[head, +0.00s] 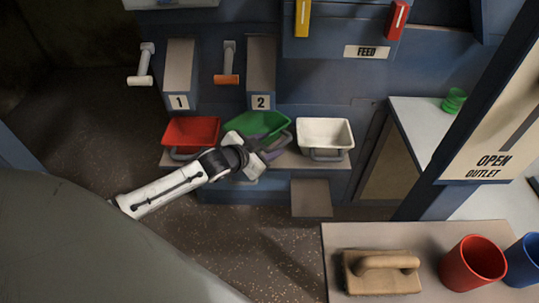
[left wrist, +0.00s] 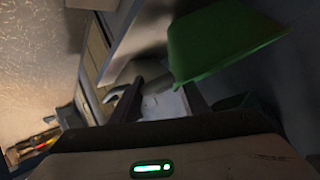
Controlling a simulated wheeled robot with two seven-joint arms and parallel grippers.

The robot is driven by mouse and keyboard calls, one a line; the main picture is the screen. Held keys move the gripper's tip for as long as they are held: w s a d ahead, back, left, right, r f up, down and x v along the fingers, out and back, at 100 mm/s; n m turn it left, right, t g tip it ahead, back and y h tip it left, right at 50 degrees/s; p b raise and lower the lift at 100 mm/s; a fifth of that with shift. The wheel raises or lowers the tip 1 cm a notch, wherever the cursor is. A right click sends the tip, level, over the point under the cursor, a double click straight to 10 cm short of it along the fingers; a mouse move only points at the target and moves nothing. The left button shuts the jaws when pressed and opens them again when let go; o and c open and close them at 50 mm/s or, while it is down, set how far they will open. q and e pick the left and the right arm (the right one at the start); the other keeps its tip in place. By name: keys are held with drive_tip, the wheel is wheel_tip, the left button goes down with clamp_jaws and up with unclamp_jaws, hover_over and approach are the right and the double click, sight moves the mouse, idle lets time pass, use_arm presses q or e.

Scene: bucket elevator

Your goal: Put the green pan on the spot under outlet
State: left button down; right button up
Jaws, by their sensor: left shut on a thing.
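The green pan (head: 258,123) is at the shelf between a red pan (head: 191,131) and a white pan (head: 325,133), and looks slightly turned and tilted compared with them. My left gripper (head: 262,158) is shut on the green pan at its front, where the handle is; the arm partly hides the handle. In the left wrist view the green pan (left wrist: 220,42) is tilted beyond the fingers. The outlet sign (head: 492,167), reading OPEN OUTLET, is on a slanted panel at the right. I cannot make out the spot under the outlet. My right gripper is not in view.
Chutes marked 1 (head: 180,75) and 2 (head: 261,75) stand behind the pans. A pale counter (head: 420,116) holds a green cup (head: 454,100). The floor before the shelf is clear.

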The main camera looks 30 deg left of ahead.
use_arm(q)
wheel_tip(320, 180, down, 4)
drive_tip(key=shift+w+r+b, duration=0.1)
drive_tip(key=shift+w+b, duration=0.05)
drive_tip(key=shift+b, duration=0.25)
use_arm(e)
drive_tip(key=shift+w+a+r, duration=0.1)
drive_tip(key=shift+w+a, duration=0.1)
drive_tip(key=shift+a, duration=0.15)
use_arm(q)
drive_tip(key=c, duration=1)
unclamp_jaws()
drive_tip(key=shift+f, duration=0.3)
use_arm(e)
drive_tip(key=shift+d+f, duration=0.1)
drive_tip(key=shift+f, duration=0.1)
use_arm(q)
drive_tip(key=shift+r, duration=0.1)
